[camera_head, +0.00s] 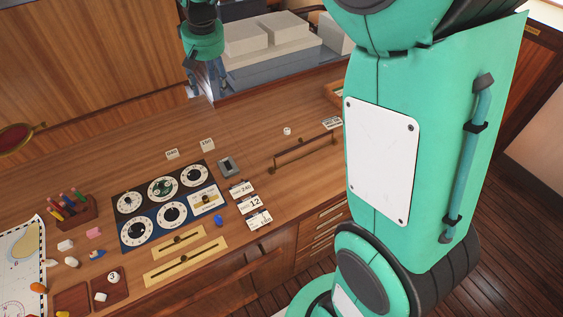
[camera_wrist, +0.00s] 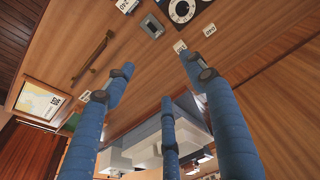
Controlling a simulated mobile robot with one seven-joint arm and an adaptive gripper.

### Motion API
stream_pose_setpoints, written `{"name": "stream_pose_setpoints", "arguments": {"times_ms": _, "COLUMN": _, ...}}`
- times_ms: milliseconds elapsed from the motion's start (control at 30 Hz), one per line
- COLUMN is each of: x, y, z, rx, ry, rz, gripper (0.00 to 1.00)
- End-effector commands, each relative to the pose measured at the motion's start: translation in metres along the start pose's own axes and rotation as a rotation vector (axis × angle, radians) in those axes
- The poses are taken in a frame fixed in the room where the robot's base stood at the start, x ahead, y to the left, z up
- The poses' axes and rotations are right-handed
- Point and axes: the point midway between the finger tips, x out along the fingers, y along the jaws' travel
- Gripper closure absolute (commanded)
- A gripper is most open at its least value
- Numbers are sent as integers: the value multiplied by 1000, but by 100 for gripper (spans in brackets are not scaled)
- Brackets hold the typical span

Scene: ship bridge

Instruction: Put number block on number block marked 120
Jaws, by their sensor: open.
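Several small white number blocks lie on the wooden console. One block (camera_head: 172,153) and another block (camera_head: 207,145) sit behind the dials; their digits are too small to read surely. A row of white number cards includes an upper card (camera_head: 242,190), a middle card (camera_head: 250,204) that seems to begin with 12, and a lower card (camera_head: 260,220). In the wrist view, one block (camera_wrist: 180,46) lies near the right fingertip and another block (camera_wrist: 209,29) is farther right. My gripper (camera_head: 203,88) is open and empty, above the console's back; its spread blue fingers (camera_wrist: 160,75) show in the wrist view.
A dial panel (camera_head: 146,232) stands mid-console, with a small grey device (camera_head: 228,166) beside it. A brass-and-wood bar (camera_head: 305,149) lies to the right. A pencil holder (camera_head: 76,212) and loose pieces are at left. Bare wood (camera_head: 262,135) lies between the blocks and bar.

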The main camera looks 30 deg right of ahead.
Motion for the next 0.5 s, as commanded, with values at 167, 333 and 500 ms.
{"name": "stream_pose_setpoints", "arguments": {"times_ms": 167, "x": -38, "y": 3, "z": 43, "rx": 0, "ry": 37, "rz": 0, "gripper": 45}}
{"name": "stream_pose_setpoints", "arguments": {"times_ms": 333, "x": -66, "y": 6, "z": 86, "rx": 1, "ry": 69, "rz": 0, "gripper": 45}}
{"name": "stream_pose_setpoints", "arguments": {"times_ms": 500, "x": -87, "y": 8, "z": 130, "rx": 1, "ry": 100, "rz": 1, "gripper": 45}}
